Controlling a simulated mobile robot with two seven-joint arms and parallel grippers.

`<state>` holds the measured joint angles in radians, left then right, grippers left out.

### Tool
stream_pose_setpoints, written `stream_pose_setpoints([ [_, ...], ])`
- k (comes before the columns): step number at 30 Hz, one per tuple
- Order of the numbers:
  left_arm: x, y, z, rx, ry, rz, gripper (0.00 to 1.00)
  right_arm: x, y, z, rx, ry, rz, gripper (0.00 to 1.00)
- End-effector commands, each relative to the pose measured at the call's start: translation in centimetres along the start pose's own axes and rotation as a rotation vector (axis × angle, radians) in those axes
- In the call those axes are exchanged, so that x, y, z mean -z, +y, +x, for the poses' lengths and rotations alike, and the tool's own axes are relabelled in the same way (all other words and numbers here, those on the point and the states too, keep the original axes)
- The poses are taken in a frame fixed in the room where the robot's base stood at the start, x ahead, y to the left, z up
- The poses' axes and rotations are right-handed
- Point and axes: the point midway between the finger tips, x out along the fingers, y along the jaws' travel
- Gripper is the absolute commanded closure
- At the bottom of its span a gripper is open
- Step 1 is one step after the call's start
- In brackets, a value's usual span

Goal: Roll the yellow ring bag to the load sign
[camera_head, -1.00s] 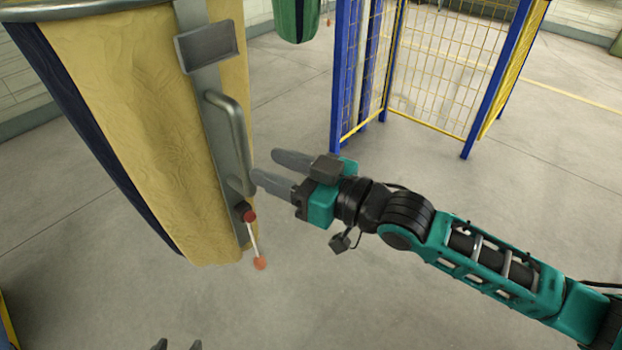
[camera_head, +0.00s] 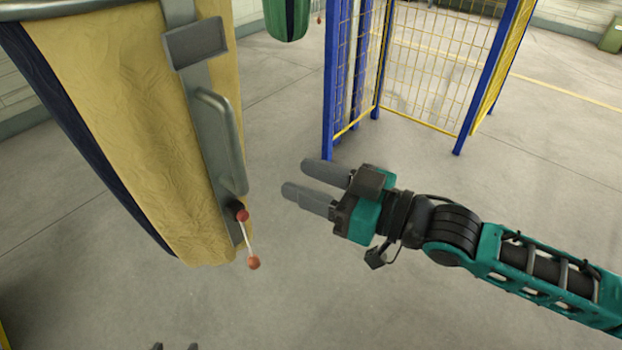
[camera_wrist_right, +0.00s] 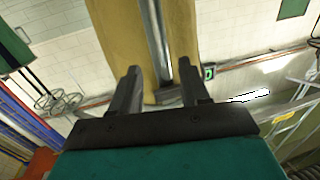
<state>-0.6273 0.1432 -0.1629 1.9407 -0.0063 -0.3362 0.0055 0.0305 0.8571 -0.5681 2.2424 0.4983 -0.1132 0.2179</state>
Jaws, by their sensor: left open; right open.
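The yellow ring bag (camera_head: 110,100) hangs large at the left of the head view, with dark blue side panels and a grey rim at its top. A grey strip on it bears a blank plate (camera_head: 195,43), an upright handle (camera_head: 218,140) and a rod with red-orange balls (camera_head: 247,240). My right gripper (camera_head: 293,177) is open and empty, right of the handle with a clear gap. The bag and its strip also show between my right fingers in the wrist view (camera_wrist_right: 158,75). Only the tips of my left gripper (camera_head: 175,347) show at the bottom edge, apart. I cannot identify the load sign.
A blue-framed cage with yellow mesh (camera_head: 420,80) stands at the back right. A green bag (camera_head: 287,18) hangs behind, at the top. A small green-edged sign (camera_wrist_right: 209,72) shows in the wrist view, too small to read. The grey floor between is clear.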

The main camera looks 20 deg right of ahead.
Motion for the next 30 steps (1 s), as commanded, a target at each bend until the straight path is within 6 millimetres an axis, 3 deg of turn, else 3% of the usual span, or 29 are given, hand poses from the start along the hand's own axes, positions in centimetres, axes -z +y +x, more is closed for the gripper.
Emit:
stream_pose_setpoints([
  [17, 0.0, 0.0, 0.0, 0.000, 0.000, 0.000, 0.43, 0.1, 0.0, 0.1, -0.003, 0.001, 0.001, 0.55],
  [30, -0.4, 0.0, 0.3, 0.000, 0.001, 0.000, 0.43, 3.5, -0.1, 0.1, -0.004, 0.003, 0.005, 0.55],
])
